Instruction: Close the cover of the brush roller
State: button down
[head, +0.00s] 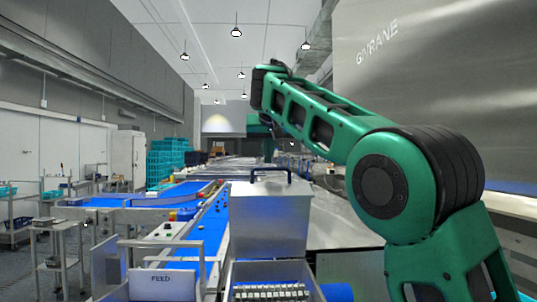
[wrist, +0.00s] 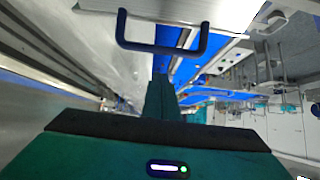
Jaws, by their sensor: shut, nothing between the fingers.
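The brush roller's metal cover (head: 268,222) stands raised in the head view, with a dark blue handle (head: 270,172) along its top edge. Below it, the open housing shows part of the pale brush roller (head: 272,292). In the wrist view the cover's edge (wrist: 215,12) crosses the top, and the handle (wrist: 160,46) hangs from it. My gripper (wrist: 160,82) is shut and empty, its narrow fingers pointing toward the handle's middle in the picture. I see no contact; the exact gap is unclear. In the head view I cannot make out my fingers.
A blue conveyor (head: 208,232) runs away to the left of the cover. A large steel machine wall (head: 435,75) rises on the right behind my arm. Teal crates (head: 172,158) are stacked further back.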

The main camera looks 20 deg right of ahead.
jog(key=shift+s+a+f, duration=0.2)
jog(key=shift+s+f, duration=0.2)
jog(key=shift+s, duration=0.35)
jog(key=shift+s+a+f, duration=0.15)
jog(key=shift+s+f, duration=0.25)
jog(key=shift+s, duration=0.3)
